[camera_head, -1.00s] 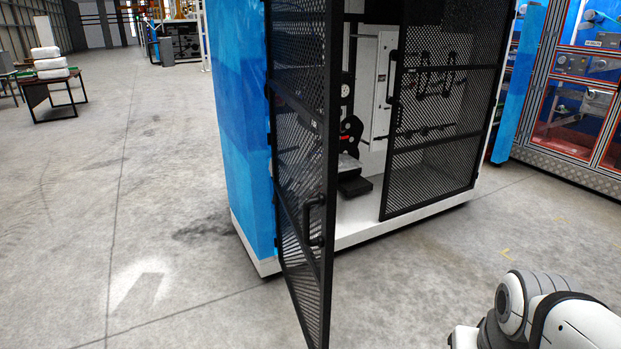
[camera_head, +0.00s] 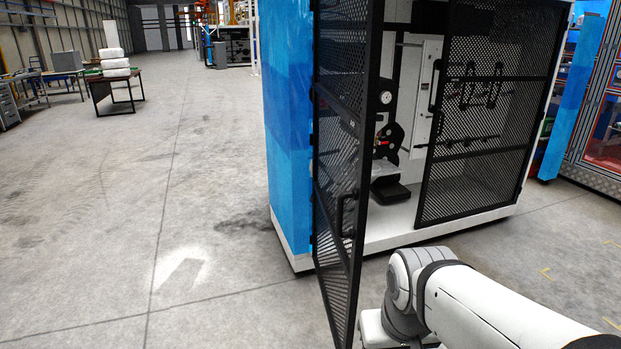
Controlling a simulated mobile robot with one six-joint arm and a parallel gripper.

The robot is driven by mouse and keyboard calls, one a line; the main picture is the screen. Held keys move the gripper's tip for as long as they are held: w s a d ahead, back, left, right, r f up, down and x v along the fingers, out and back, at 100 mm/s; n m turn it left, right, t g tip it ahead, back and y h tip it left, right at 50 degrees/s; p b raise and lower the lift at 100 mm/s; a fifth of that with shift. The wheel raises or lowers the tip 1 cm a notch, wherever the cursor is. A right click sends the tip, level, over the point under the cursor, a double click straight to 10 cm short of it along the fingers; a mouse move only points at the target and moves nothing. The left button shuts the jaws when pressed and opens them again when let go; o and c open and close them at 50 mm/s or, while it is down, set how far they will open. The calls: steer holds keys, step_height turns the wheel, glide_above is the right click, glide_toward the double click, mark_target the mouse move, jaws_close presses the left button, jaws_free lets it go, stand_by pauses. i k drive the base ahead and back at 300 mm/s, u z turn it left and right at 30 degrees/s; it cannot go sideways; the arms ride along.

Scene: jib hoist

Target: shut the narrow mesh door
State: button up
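The narrow mesh door (camera_head: 337,165) is a tall black perforated panel on the left of the blue and white cabinet. It stands swung out, hinged at the cabinet's left front edge, with its free edge towards me. A black bar handle (camera_head: 347,214) is on it near the free edge. The wider mesh door (camera_head: 478,125) on the right lies across the cabinet front and has its own handle (camera_head: 435,85). My arm reaches in from the lower right, its wrist just right of the narrow door's lower free edge. My gripper's fingers are not visible.
The cabinet's blue side panel (camera_head: 287,130) is left of the narrow door. Through the opening, black and red equipment (camera_head: 388,140) shows inside above the white cabinet floor (camera_head: 395,225). The concrete floor (camera_head: 120,230) to the left is clear. A table (camera_head: 115,88) with white bundles stands far back.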

mark_target(364, 125)
steer(key=z, duration=0.05)
steer(key=i, duration=1)
steer(key=u, duration=0.05)
